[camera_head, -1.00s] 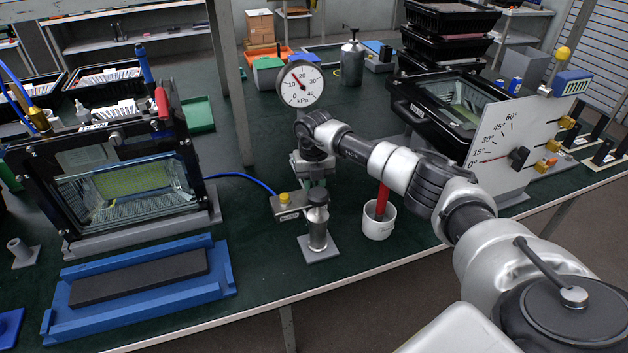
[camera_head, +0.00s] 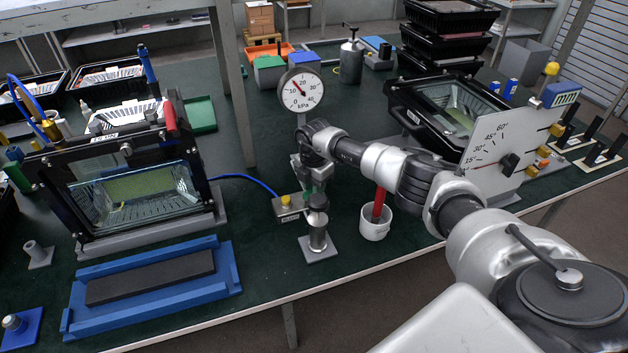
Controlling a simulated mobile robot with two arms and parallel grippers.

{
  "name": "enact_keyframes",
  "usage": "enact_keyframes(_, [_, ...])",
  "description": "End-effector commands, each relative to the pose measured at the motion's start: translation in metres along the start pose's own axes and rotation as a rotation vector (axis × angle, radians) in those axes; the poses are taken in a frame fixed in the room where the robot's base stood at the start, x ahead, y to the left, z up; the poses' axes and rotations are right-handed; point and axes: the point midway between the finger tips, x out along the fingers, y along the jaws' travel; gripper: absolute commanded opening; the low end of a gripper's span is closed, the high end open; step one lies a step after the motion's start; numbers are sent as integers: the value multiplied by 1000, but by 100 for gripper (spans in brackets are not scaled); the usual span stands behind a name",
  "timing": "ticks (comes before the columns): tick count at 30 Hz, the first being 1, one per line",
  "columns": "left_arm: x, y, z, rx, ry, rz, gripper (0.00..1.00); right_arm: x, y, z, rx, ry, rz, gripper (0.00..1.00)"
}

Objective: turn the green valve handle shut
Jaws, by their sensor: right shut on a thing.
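The valve stands on a small grey base plate (camera_head: 320,250) near the front edge of the bench, below a round pressure gauge (camera_head: 302,91). The gauge needle points up and left, between 10 and 20 kPa. My right gripper (camera_head: 312,184) comes down from above onto the valve top and is shut on the green valve handle (camera_head: 308,187). Only a sliver of green shows; the gripper and wrist hide most of the handle, so its angle cannot be told. My left gripper is not in view.
A white cup (camera_head: 375,229) with a red-handled tool stands close right of the valve. A floodlight housing (camera_head: 88,222) on the left joins a blue hose (camera_head: 245,178). A blue tray (camera_head: 230,268) lies front left. An angle-scale board (camera_head: 487,160) stands right.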

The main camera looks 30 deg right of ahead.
Motion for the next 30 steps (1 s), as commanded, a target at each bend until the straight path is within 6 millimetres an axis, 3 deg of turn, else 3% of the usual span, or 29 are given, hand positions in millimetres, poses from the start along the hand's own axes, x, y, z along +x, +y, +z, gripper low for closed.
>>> enact_keyframes(15, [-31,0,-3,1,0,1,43,-3,1,1,388,-2,3,3])
enact_keyframes(30, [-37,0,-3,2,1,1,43,-1,1,1,490,-2,4,3])
